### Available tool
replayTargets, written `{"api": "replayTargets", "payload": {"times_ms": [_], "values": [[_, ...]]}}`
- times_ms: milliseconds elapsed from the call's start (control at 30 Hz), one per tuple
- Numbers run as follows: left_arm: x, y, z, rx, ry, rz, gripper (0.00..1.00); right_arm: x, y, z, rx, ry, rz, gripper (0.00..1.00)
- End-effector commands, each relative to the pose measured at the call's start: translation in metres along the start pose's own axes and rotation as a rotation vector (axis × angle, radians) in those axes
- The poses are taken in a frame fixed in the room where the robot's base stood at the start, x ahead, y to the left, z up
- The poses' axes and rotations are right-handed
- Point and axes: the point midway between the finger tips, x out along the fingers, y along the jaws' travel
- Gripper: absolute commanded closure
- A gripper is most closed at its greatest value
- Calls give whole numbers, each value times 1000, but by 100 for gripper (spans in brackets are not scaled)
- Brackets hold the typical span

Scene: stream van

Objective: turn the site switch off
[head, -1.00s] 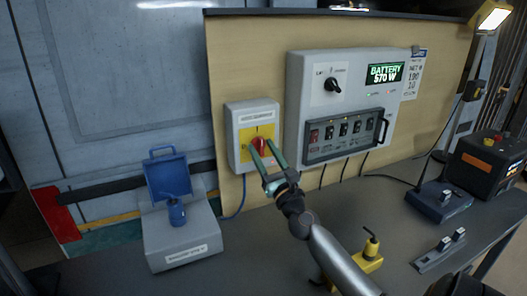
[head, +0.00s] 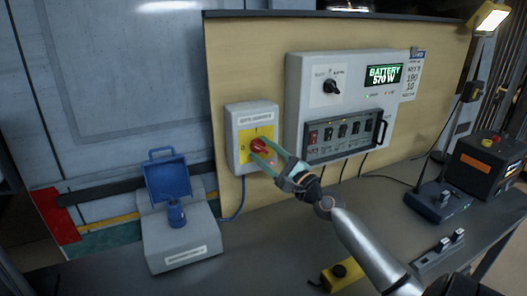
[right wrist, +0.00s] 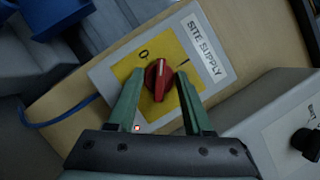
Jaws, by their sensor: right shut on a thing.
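The site switch is a grey box (head: 236,165) with a yellow plate (head: 244,155) and a red rotary knob (head: 258,146), mounted on the tan board. In the right wrist view its label reads SITE SUPPLY, and the red knob (right wrist: 158,82) sits between 0 and I marks. The knob's white line points between these two marks. My right gripper (head: 268,154) is shut on the knob, one green finger on each side; the fingers also show in the right wrist view (right wrist: 157,88). My left gripper is not in view.
A grey panel (head: 298,90) with a BATTERY display and breakers hangs right of the switch. A grey box with an open blue lid (head: 167,181) stands on the bench at left. A yellow block (head: 342,275) lies near my right arm. A radio (head: 438,203) sits at right.

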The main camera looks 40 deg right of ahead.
Motion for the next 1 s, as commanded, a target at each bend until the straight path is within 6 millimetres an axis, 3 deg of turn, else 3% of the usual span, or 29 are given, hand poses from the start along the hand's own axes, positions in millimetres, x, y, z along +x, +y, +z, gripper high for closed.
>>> {"api": "replayTargets", "payload": {"times_ms": [500,1000], "values": [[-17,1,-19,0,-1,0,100,0,-3,2,-422,1,179,100],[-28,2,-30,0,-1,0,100,0,-2,1,-605,0,254,100]]}}
